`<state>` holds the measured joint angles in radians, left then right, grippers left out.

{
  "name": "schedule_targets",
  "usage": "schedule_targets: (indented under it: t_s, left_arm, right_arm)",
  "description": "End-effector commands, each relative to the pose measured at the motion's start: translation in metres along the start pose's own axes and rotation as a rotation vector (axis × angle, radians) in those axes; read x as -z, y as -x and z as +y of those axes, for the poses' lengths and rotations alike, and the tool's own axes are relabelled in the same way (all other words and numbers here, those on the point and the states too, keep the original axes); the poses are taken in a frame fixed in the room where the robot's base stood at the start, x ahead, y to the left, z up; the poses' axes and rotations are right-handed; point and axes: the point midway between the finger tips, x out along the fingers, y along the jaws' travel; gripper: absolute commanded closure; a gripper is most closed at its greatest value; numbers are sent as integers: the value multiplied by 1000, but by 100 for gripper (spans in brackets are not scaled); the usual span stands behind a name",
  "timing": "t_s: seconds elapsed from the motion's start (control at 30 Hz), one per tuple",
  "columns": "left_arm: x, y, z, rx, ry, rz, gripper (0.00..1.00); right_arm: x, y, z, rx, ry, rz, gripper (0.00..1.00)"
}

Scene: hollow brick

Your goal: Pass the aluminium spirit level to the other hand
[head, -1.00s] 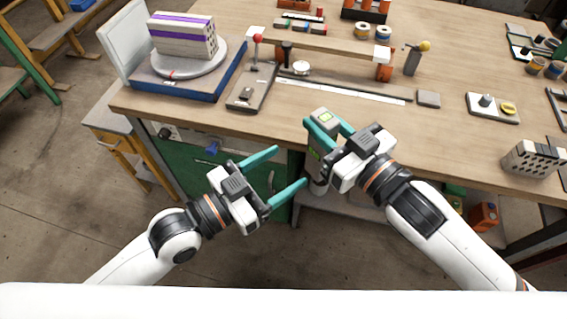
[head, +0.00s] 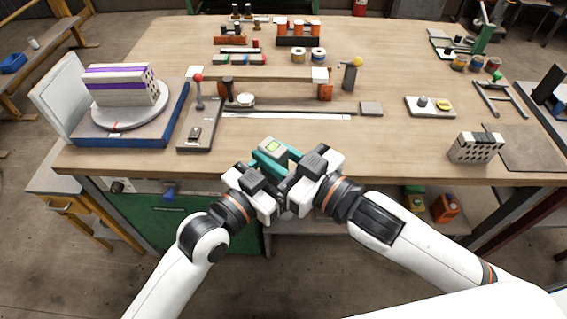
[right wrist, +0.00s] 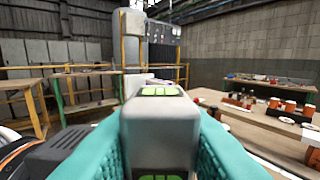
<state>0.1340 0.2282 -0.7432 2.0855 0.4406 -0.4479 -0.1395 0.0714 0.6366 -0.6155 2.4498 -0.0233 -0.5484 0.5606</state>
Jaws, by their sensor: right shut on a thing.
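The aluminium spirit level (head: 275,147) is a light grey bar with a green-yellow vial window at its top end, held in front of the bench's near edge. In the right wrist view the level (right wrist: 158,125) fills the middle between the teal fingers. My right gripper (head: 287,162) is shut on it. My left gripper (head: 262,168) is right beside it, close against the right gripper. Its fingers are largely hidden, so I cannot tell whether they touch or close on the level. The level's lower part is hidden by both grippers.
The wooden bench (head: 390,150) lies just beyond the grippers. A turntable on a blue base (head: 88,138) with a striped brick (head: 115,88) stands at left. A holed grey brick (head: 475,148) stands at right. A long rule (head: 290,115) and a bar fixture lie mid-bench.

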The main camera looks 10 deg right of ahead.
Motion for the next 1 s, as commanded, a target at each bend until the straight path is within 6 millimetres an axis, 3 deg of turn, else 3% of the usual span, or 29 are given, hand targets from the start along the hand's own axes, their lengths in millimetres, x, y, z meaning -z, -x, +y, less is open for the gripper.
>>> schedule_targets:
  t_s: [0.2, 0.5, 0.53, 0.67, 1.0]
  left_arm:
    - [0, 0, 0, 0, 0, 0, 37]
    - [0, 0, 0, 1, 1, 0, 86]
    - [-1, 0, -1, 1, 1, -2, 89]
    - [-1, 0, 0, 1, 1, -3, 89]
    - [-1, 0, 0, 1, 0, -3, 89]
  right_arm:
    - [-1, 0, 0, 0, 0, -2, 100]
    - [-1, 0, 0, 0, 1, -2, 100]
    - [-1, 0, 0, 0, 1, -2, 71]
    - [-1, 0, 0, 0, 1, -2, 50]
    - [-1, 0, 2, -7, -4, -3, 48]
